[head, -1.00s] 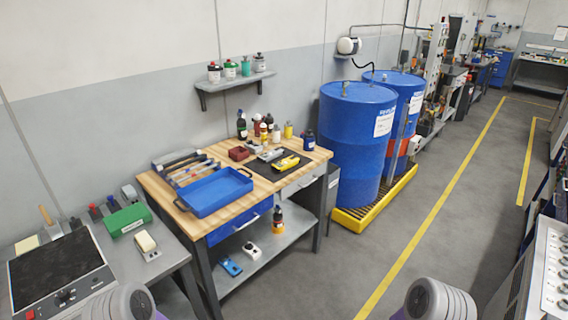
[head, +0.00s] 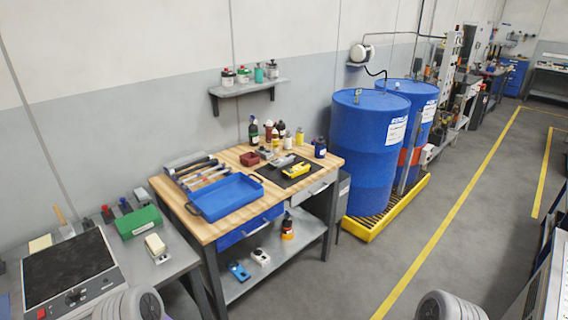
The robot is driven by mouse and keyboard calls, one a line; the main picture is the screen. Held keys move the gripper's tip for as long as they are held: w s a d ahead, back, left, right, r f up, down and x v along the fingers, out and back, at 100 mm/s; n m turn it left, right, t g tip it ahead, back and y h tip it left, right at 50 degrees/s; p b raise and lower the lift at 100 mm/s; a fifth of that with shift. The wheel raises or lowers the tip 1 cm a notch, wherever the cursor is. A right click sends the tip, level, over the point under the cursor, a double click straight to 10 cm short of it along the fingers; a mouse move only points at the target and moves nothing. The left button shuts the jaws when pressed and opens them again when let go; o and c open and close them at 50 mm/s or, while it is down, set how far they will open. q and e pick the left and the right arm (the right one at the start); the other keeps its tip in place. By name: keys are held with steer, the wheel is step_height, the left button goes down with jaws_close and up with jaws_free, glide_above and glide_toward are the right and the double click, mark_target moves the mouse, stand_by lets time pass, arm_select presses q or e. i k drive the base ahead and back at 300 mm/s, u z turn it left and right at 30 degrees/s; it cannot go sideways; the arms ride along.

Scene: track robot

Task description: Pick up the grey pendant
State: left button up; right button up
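A light grey hand-held device (head: 283,161), which looks like the grey pendant, lies on the dark mat (head: 304,181) on the wooden workbench (head: 208,232). It is small in view, so I cannot make out its details. A yellow device (head: 296,171) lies just in front of it on the same mat. A pale device (head: 260,256) and a blue device (head: 239,271) lie on the bench's lower shelf. Neither gripper shows; only rounded grey parts of my arms show at the bottom edge, well short of the mat.
A blue tray (head: 226,197) takes up the bench's front left, with bottles (head: 253,131) along the back. Blue drums (head: 368,150) stand on a yellow spill pallet (head: 357,230) to the right. A grey table (head: 178,267) is at left. The floor (head: 345,285) in front is clear.

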mark_target(275, 164)
steer(key=z, duration=0.25)
steer(key=i, duration=0.4)
steer(key=z, duration=0.85)
steer(key=i, duration=1.75)
steer(key=u, duration=1.1)
steer(key=i, duration=0.95)
steer(key=u, duration=1)
